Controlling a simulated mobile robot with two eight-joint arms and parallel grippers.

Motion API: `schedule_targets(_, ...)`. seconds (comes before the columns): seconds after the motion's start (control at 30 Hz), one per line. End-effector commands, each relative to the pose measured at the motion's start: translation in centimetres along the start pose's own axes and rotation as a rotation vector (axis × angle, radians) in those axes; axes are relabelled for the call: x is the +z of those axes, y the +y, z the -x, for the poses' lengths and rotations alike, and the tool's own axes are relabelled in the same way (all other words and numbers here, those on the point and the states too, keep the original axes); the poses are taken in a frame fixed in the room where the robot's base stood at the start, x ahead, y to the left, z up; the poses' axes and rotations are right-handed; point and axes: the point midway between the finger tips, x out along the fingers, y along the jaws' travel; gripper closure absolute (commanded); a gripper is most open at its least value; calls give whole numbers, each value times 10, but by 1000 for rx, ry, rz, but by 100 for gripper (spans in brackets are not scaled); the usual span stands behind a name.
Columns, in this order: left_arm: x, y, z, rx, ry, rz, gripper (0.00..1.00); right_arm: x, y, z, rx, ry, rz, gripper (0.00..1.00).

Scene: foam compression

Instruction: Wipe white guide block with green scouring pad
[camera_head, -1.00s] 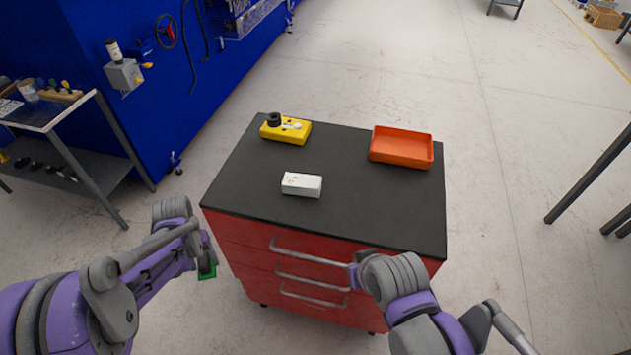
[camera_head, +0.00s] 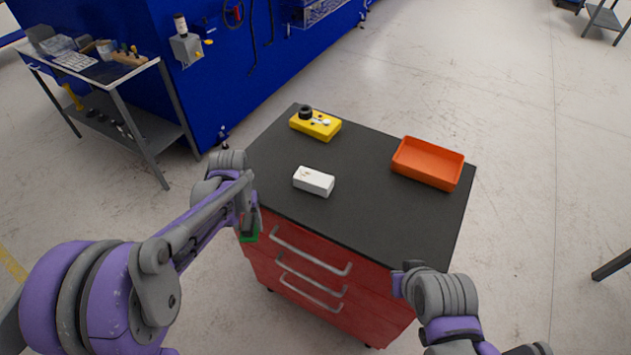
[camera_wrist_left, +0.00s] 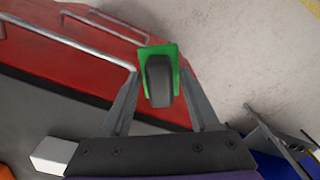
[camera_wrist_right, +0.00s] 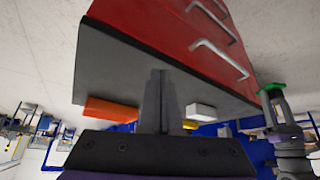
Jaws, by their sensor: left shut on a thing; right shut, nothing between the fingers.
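The white guide block (camera_head: 314,181) lies on the dark top of the red cabinet, left of its middle, with small brownish marks on its upper face. It also shows in the left wrist view (camera_wrist_left: 52,155) and the right wrist view (camera_wrist_right: 200,110). The green scouring pad (camera_wrist_left: 173,52) is held by its dark handle in my left gripper (camera_wrist_left: 160,82), which is shut on it. In the head view the pad (camera_head: 250,229) is partly hidden, beside the cabinet's left front edge. My right gripper (camera_wrist_right: 157,75) is shut and empty, near the cabinet's front right.
On the cabinet top (camera_head: 365,205), a yellow case (camera_head: 316,125) with a black round part stands at the back left, and an orange tray (camera_head: 428,163) at the right. Drawer handles (camera_head: 310,250) stick out in front. The top between block and tray is clear.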

Motion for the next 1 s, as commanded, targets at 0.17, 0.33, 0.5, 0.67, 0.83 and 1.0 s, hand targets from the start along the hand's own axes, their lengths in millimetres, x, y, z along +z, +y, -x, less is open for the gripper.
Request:
schedule_targets(0.17, 0, 0, 0, 0, 0, 0, 83, 0, 0, 0, 0, 0, 0, 100)
schedule_targets(0.33, 0, 0, -1, 0, -1, 0, 83, -5, -1, 1, -1, -6, 0, 100)
schedule_targets(0.5, 3, 0, -5, 0, -5, 0, 83, -39, -6, 8, -9, -47, 0, 100)
schedule_targets(0.67, 6, 0, -11, 0, -10, 0, 83, -91, -16, 11, -18, -114, -2, 100)
schedule_targets(0.83, 9, 0, -17, 0, -16, 0, 83, -145, -30, 5, -24, -189, -5, 100)
schedule_targets(1.0, 12, 0, -22, 0, -21, 0, 83, -193, -46, -10, -27, -263, -6, 100)
